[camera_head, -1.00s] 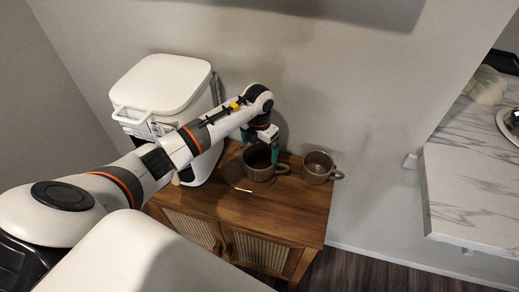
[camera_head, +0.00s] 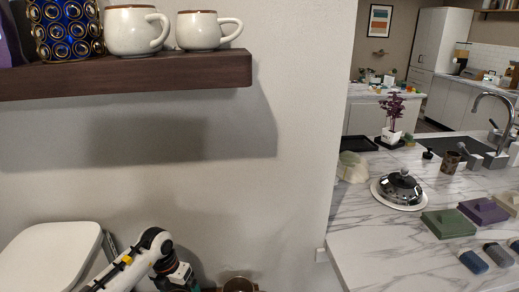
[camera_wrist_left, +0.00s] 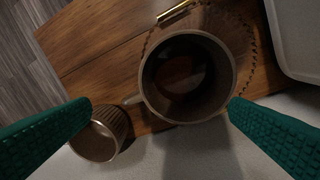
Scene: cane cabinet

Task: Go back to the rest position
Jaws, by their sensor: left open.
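My left gripper (camera_head: 180,279) shows at the bottom edge of the head view, with my white arm beside it. In the left wrist view, its two green fingers (camera_wrist_left: 160,103) are wide apart with nothing held between them. A brown mug (camera_wrist_left: 222,100) stands below them on the wooden cabinet (camera_wrist_left: 98,62), its dark inside facing the camera. A second ribbed mug (camera_wrist_left: 97,143) is near the left finger; a brown mug rim (camera_head: 238,284) also shows at the bottom of the head view. My right gripper is not in view.
A white lidded appliance (camera_head: 50,258) is left of the arm. A dark wall shelf (camera_head: 130,76) with white mugs (camera_head: 197,31) is above. A marble counter (camera_head: 375,230) with a domed dish (camera_head: 400,186) is at the right. The wall between is bare.

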